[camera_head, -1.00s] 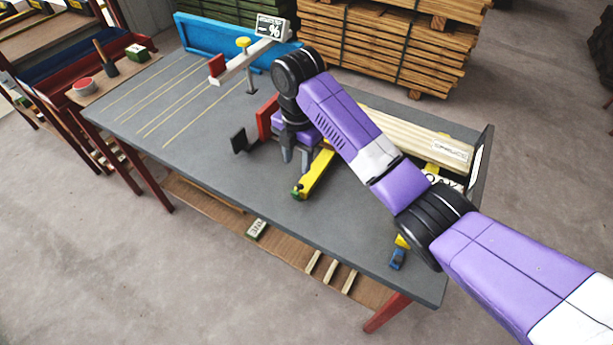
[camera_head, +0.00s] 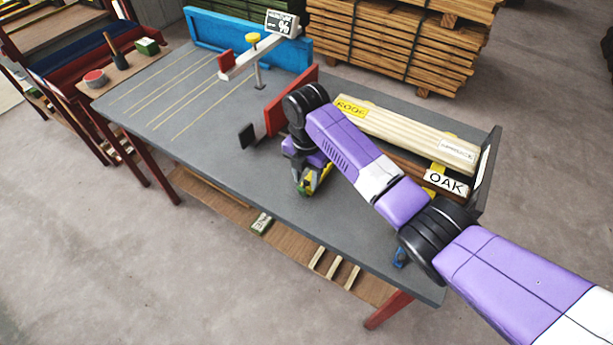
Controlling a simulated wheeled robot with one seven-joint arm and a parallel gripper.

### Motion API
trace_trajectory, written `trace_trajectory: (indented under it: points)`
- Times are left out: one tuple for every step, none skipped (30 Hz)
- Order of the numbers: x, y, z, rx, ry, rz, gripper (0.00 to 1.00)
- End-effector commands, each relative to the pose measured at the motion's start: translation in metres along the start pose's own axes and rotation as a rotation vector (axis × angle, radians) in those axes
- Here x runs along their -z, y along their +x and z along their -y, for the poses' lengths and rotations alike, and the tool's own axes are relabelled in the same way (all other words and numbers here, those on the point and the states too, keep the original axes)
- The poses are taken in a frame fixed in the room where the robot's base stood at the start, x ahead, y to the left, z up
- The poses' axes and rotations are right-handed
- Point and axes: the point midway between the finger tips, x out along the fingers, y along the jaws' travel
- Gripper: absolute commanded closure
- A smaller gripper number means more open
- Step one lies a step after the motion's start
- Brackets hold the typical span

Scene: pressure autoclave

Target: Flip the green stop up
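A yellow bar (camera_head: 318,182) lies on the grey table, mostly hidden under my arm and gripper. A small green piece (camera_head: 303,190) shows at its near end and looks like the green stop. Whether it lies flat or stands up is too small to tell. My gripper (camera_head: 309,184) points down over this near end, with its fingers right at the green piece. Whether they touch it, and how far apart they are, I cannot tell.
A red upright plate (camera_head: 291,100) and a small black plate (camera_head: 248,136) stand left of my gripper. Pale boards (camera_head: 405,132) and an OAK sign (camera_head: 445,183) lie to the right. A blue rail (camera_head: 250,45) edges the back.

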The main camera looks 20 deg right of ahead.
Motion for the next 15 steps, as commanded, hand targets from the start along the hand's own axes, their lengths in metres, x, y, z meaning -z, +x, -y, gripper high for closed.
trace_trajectory:
  points:
    - [0.0001,0.0001,0.0,0.0,0.0,0.0,0.6]
    - [0.0,0.0,0.0,0.0,0.0,0.0,0.6]
    - [0.0,-0.0001,0.0,0.0,0.0,0.0,0.6]
    - [0.0,-0.0001,0.0,0.0,0.0,0.0,0.64]
    - [0.0,-0.0001,0.0,0.0,0.0,0.0,0.7]
    - [0.0,-0.0002,0.0,0.0,0.0,0.0,0.78]
    - [0.0,-0.0002,0.0,0.0,0.0,0.0,0.84]
    - [0.0,-0.0003,0.0,0.0,0.0,0.0,0.9]
    - [0.0,-0.0003,0.0,0.0,0.0,0.0,0.98]
    - [-0.0001,-0.0003,0.0,0.0,0.0,0.0,1.0]
    - [-0.0001,-0.0003,0.0,0.0,0.0,0.0,1.0]
    - [-0.0001,-0.0004,0.0,0.0,0.0,0.0,1.0]
    - [-0.0001,-0.0004,0.0,0.0,0.001,0.0,1.0]
    - [-0.0002,-0.0004,0.0,0.0,0.001,-0.001,1.0]
    - [-0.0007,0.0,0.0001,0.0,0.001,-0.004,1.0]
